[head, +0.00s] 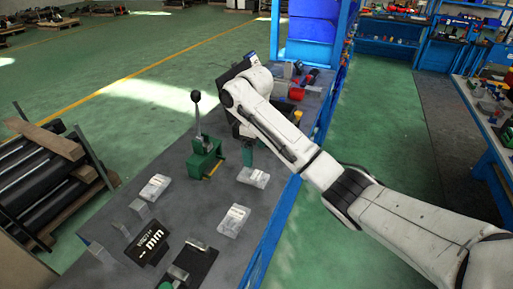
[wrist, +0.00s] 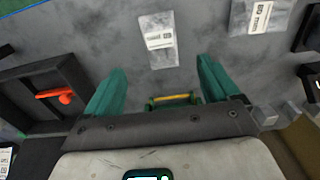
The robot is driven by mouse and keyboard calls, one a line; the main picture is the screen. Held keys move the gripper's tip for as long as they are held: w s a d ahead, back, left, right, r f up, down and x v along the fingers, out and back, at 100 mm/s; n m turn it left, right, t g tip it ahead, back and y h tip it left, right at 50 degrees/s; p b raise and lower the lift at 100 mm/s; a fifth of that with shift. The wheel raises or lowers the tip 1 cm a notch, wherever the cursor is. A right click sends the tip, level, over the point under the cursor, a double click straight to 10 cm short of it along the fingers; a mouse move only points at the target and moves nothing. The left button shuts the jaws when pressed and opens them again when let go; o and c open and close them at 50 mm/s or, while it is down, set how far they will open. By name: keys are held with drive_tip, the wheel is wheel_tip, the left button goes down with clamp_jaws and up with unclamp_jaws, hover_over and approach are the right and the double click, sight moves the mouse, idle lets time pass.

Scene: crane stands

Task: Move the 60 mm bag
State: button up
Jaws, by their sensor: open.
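Three clear flat bags with white labels lie on the grey bench: a left bag (head: 154,187), a right bag (head: 253,177) and a front bag (head: 233,220). The label sizes are too small to read, so I cannot tell which is the 60 mm bag. My gripper (head: 247,155) is above the bench, just behind the right bag. In the wrist view my gripper (wrist: 162,66) has its green fingers wide apart with nothing held. One bag (wrist: 158,38) lies ahead between the fingertips, and another bag (wrist: 258,17) lies further right.
A green lever press (head: 205,160) stands left of my gripper. A black "mm" sign (head: 147,242) and a dark plate (head: 190,262) are at the front. A dark tray (wrist: 22,82) with an orange item is left in the wrist view. Bare bench lies between the bags.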

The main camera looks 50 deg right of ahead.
sight(254, 174)
wheel_tip(254, 174, down, 10)
drive_tip(key=shift+f, duration=0.2)
idle(0.3)
drive_tip(key=shift+c, duration=0.5)
drive_tip(key=c, duration=1.2)
drive_tip(key=shift+w+a, duration=0.1)
